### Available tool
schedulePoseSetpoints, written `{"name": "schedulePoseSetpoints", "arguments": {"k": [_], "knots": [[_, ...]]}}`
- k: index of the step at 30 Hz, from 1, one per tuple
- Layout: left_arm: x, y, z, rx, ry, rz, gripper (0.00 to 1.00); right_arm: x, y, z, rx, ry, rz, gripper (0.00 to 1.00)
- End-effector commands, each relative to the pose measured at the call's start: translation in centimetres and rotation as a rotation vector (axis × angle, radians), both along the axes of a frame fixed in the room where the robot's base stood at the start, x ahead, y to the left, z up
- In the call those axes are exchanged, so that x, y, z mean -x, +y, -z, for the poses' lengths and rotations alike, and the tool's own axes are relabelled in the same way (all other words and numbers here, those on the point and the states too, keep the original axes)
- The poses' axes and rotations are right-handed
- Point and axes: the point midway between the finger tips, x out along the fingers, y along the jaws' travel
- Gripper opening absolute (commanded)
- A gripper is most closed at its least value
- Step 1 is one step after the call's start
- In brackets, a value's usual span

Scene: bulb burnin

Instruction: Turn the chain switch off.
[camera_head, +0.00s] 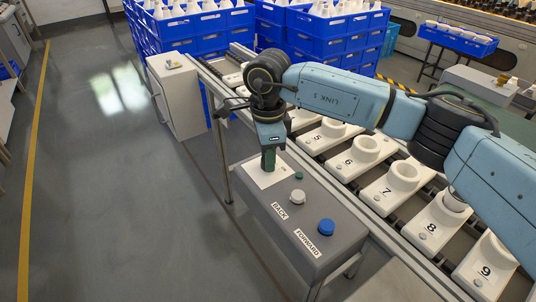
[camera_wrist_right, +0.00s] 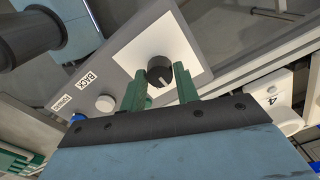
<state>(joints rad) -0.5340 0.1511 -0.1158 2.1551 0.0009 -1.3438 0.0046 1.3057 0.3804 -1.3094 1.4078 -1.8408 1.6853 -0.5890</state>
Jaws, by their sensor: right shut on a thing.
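The chain switch is a round black knob (camera_wrist_right: 159,71) with a pale pointer line, on a white plate (camera_wrist_right: 181,38) of the grey control box (camera_head: 255,206). In the wrist view the pointer line is toward my gripper. My right gripper (camera_head: 268,162) points down at the plate (camera_head: 258,184) in the head view, and its green fingers hide the knob there. In the wrist view its fingers (camera_wrist_right: 159,88) stand on either side of the knob, shut on it. My left gripper is in neither view.
A white BACK button (camera_head: 298,196), a blue FORWARD button (camera_head: 326,227) and a small green button or lamp (camera_head: 299,175) are on the box. Numbered white holders (camera_head: 361,160) line the conveyor to the right. Blue crates (camera_head: 200,28) stand behind. Floor at left is clear.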

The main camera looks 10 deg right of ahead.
Motion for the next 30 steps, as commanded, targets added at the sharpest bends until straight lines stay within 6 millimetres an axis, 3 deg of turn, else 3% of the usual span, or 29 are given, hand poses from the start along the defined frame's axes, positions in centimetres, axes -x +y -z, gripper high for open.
{"name": "schedulePoseSetpoints", "arguments": {"k": [15, 30], "knots": [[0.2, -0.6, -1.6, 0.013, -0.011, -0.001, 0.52, -0.1, 0.0, 0.0, 0.0, -0.001, -0.435, 0.08], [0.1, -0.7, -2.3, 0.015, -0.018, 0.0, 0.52, -0.1, 0.0, -0.1, 0.0, -0.002, -0.6, 0.08]]}}
